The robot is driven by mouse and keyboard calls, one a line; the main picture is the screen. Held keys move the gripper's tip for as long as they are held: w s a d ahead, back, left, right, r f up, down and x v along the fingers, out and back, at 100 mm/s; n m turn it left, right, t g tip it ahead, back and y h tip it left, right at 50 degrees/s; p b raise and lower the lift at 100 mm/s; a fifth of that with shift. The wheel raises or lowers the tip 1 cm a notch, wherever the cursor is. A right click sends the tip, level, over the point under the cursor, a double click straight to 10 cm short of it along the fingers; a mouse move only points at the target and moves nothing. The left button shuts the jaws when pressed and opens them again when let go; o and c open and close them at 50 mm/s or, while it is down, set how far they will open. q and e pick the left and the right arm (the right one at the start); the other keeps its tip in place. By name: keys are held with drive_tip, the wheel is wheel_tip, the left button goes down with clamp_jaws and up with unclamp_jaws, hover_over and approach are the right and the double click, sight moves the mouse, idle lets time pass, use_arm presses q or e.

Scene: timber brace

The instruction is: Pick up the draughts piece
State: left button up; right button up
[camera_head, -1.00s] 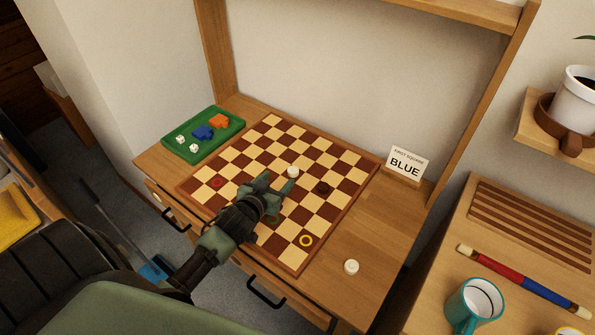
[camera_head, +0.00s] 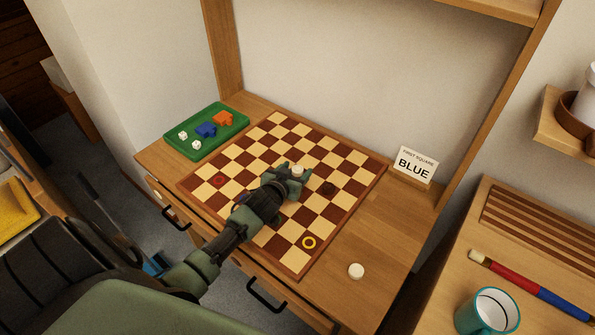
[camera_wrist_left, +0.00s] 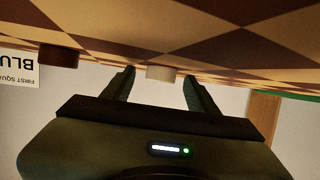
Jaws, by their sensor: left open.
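A white draughts piece (camera_head: 297,171) stands on the checkered board (camera_head: 345,210), near its middle. My left gripper (camera_head: 291,174) is low over the board, open, with its fingers around or just short of this piece. In the left wrist view the white piece (camera_wrist_left: 160,72) shows between the two fingertips, with a gap on each side. A dark piece (camera_head: 328,188) lies on the board to the right; it also shows in the wrist view (camera_wrist_left: 58,57). Another white piece (camera_head: 356,271) lies off the board on the desk. My right gripper is not in view.
A green tray (camera_head: 240,124) with dice and blue and orange pieces is at the back left. A "BLUE" sign (camera_head: 415,166) stands right of the board. A yellow ring (camera_head: 309,242) and a red ring (camera_head: 218,181) mark squares. A teal mug (camera_head: 490,312) is at lower right.

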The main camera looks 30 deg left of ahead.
use_arm(q)
clamp_jaws()
drive_tip(key=shift+r, duration=0.1)
